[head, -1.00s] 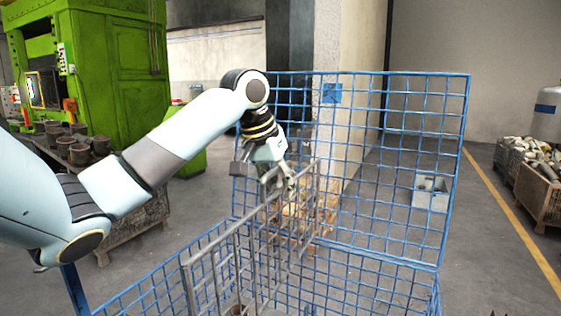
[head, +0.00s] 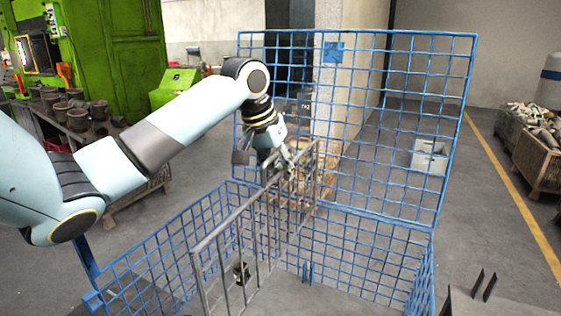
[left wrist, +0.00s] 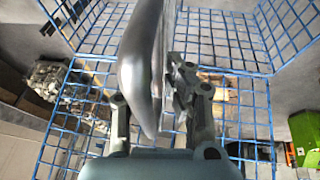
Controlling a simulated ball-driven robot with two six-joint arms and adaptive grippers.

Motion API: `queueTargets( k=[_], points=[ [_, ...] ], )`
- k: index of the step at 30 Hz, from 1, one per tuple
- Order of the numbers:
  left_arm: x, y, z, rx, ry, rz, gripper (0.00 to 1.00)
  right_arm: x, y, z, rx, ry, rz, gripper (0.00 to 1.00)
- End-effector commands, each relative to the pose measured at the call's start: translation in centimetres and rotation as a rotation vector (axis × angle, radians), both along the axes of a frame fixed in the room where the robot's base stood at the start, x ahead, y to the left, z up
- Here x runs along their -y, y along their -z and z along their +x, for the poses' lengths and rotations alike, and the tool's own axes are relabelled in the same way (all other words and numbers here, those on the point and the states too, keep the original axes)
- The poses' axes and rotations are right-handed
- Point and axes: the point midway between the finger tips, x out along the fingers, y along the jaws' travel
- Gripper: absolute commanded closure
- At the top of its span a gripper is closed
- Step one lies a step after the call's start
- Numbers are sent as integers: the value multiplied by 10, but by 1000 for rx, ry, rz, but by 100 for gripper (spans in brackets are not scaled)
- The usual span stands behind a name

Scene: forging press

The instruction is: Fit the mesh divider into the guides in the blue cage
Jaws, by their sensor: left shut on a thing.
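The grey mesh divider (head: 232,225) is upright, seen at a steep slant across the blue cage (head: 452,150) in the head view. Its lower part is inside the cage's outline; I cannot tell whether its edges sit in guides. My left gripper (head: 284,166) is shut on the divider's top edge near its far end. In the left wrist view, a large grey bar of the divider (left wrist: 148,60) fills the space between the fingers. A pair of short blue uprights (head: 306,271), possibly a guide, stands on the cage floor.
A dark round object (head: 242,273) shows through the divider. The cage's tall back panel rises behind my gripper. Crates (head: 540,160) stand at the far right, a green press (head: 112,55) at the left.

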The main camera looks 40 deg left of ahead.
Motion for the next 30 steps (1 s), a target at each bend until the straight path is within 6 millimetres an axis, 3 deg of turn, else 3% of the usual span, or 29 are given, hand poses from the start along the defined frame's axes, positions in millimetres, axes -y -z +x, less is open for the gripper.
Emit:
queueTargets(
  k=[30],
  points=[
    [1, 70, 1, 2, 1, -2, 100, -3, 0, 1, 1, 1, 3, 60]
  ],
)
